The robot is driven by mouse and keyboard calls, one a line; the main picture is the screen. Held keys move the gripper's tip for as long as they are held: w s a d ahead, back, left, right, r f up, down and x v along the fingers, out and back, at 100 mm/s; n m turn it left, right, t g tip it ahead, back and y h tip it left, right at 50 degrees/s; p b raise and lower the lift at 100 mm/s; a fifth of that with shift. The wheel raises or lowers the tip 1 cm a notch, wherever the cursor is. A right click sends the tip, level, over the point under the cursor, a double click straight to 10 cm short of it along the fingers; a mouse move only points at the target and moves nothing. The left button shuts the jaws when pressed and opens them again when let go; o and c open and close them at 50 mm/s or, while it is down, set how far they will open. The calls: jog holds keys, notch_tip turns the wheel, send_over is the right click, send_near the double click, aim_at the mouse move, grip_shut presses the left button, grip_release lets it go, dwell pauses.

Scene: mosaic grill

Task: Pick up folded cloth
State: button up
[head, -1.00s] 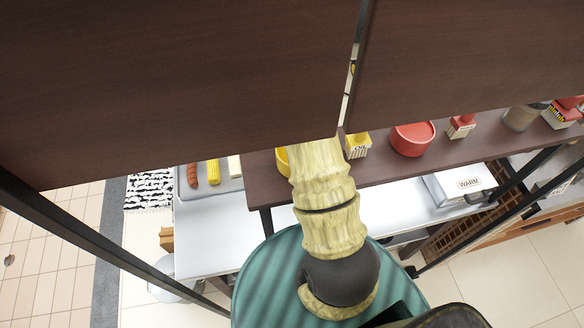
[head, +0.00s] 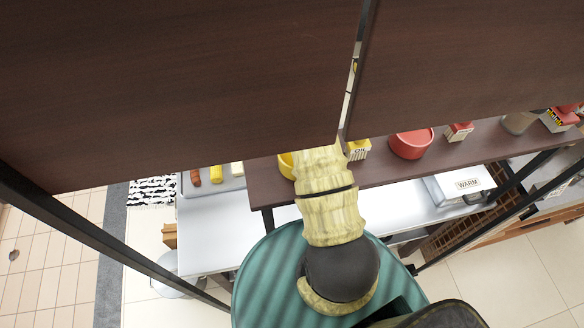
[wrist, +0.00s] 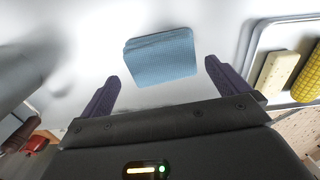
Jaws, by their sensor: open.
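The folded cloth (wrist: 160,57) is light blue and ribbed. In the wrist view it lies flat on a shiny white-grey counter, which also shows in the head view (head: 215,235). My gripper (wrist: 160,78) is open, with its two purple fingers apart and nothing between them. The cloth lies ahead of the fingertips, roughly centred between them, and looks clear of both. In the head view my arm reaches forward under a dark wooden panel, and the gripper and cloth are hidden.
A metal tray (head: 232,183) with food stands at the left; corn (wrist: 307,80) and a pale block (wrist: 275,75) show right of the gripper. A dark shelf (head: 390,173) holds a red bowl (head: 411,144) and an oil carton (head: 358,150). Dark panels (head: 170,80) overhang the arm.

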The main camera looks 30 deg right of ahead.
jog(key=shift+s+f+p, duration=0.15)
jog(key=shift+f+p, duration=0.35)
jog(key=shift+f, duration=0.05)
jog(key=shift+a+f+p, duration=0.15)
jog(key=shift+f+p, duration=0.5)
jog(key=shift+f, duration=1.25)
jog(key=c, duration=0.7)
